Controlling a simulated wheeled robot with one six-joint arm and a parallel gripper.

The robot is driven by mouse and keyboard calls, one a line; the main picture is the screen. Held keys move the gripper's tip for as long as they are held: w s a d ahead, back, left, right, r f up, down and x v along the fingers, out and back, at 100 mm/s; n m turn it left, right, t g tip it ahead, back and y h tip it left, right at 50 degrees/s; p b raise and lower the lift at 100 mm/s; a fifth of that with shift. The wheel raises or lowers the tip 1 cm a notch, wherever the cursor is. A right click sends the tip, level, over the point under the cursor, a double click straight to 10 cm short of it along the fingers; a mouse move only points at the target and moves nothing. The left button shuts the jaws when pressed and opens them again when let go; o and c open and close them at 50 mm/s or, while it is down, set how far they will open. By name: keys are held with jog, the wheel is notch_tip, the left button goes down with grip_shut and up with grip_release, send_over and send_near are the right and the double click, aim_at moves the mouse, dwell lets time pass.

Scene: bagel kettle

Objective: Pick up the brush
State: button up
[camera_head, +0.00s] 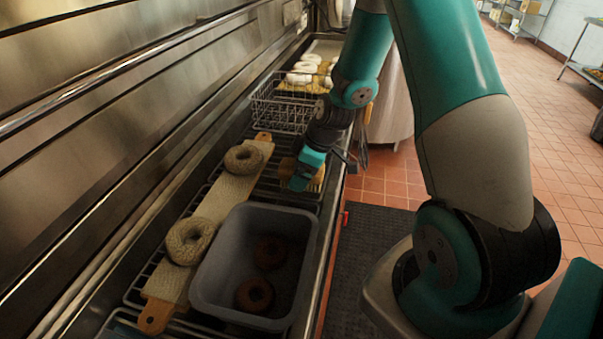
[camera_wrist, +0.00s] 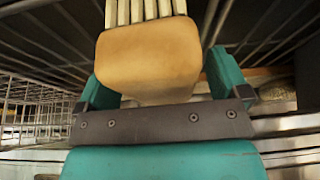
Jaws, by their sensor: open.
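The brush, a tan wooden block with pale bristle-like strips, shows large at the top middle of the wrist view (camera_wrist: 150,57). In the head view, part of the brush (camera_head: 316,181) shows on the wire rack beside my gripper, which hides the rest. My gripper (camera_head: 303,178) is low over the rack. In the wrist view, the teal fingers of my gripper (camera_wrist: 162,72) are apart on either side of the block. The jaws are open, and I cannot tell whether they touch it.
A grey bin (camera_head: 207,262) with two dark bagels stands in front. A long pale board (camera_head: 219,199) with two seeded bagels lies to the left, near the metal wall. A wire basket (camera_head: 283,116) stands behind my gripper. The counter's edge is close on the right.

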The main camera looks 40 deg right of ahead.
jog(key=shift+f+b, duration=0.25)
jog(key=shift+b, duration=0.05)
dwell(0.5)
jog(key=c, duration=1)
jog(key=shift+r, duration=0.1)
jog(key=shift+c, duration=0.2)
notch_tip(320, 180, up, 20)
jog(key=shift+r+b, duration=0.2)
jog(key=shift+b, duration=0.15)
jog(key=o, duration=0.4)
jog(key=shift+c, duration=1.4)
